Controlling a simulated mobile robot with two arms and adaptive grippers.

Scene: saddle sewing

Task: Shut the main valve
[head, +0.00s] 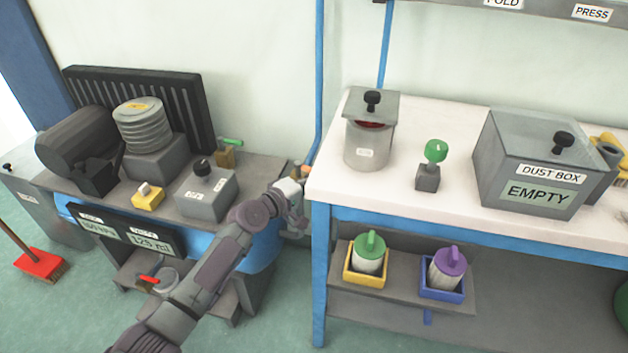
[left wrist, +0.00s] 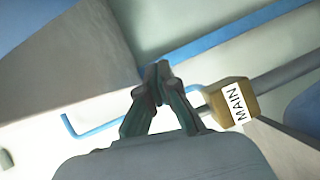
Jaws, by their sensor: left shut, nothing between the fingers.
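The main valve shows in the left wrist view as a brass-coloured block (left wrist: 240,112) with a white MAIN label, on a grey pipe (left wrist: 285,72). A thin blue bar with a bent end (left wrist: 92,131) runs beside the block and passes behind my fingers. I cannot tell whether they touch it. My left gripper (left wrist: 158,72) is shut and empty, just left of the block. In the head view my left gripper (head: 297,205) is at the gap between the left machine and the white table, and it mostly hides the valve. My right gripper is not in view.
The white-topped table (head: 410,205) with its blue leg stands close right of my gripper. It bears a lidded grey canister (head: 366,146) and a dust box (head: 530,200). The machine bench (head: 265,170) is on the left, with a green-handled brass valve (head: 225,155).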

